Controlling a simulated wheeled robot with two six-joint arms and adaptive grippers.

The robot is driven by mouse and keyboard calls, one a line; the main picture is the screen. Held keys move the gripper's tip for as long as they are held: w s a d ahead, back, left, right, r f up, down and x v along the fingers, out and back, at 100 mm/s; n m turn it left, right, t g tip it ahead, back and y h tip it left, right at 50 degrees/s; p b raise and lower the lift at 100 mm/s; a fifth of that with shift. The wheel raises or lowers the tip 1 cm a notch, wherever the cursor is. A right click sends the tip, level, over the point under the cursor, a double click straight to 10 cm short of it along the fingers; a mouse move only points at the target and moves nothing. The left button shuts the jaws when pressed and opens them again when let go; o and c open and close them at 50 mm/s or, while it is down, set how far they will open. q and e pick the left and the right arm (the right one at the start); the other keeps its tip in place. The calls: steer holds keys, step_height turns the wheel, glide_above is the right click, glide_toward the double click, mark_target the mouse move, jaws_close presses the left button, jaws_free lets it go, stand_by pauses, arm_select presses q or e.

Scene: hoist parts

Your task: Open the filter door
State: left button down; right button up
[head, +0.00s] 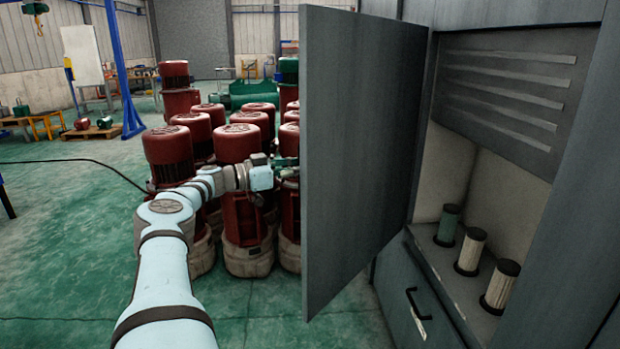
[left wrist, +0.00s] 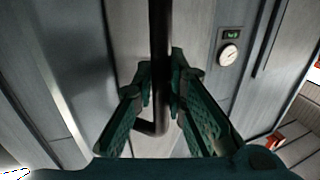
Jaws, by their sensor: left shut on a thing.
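The grey filter door (head: 362,160) stands swung wide open in the head view, its edge towards me. Behind its opening is the cabinet interior (head: 507,185), with a green filter (head: 447,224) and two pale filters (head: 470,250) (head: 500,286) upright on a ledge. My left arm reaches behind the door, which hides the fingertips there. In the left wrist view my left gripper (left wrist: 162,88) has its green fingers on both sides of the dark door handle (left wrist: 159,35) and is shut on it. My right gripper is not in view.
Several red hoist motors (head: 239,145) stand behind my left arm, close to the door's left side. A lower drawer with a black handle (head: 415,308) sits below the opening. Green floor (head: 60,230) is free at the left. A gauge (left wrist: 228,54) shows in the wrist view.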

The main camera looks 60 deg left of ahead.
arm_select(q)
steer(key=c, duration=1.6)
jaws_free()
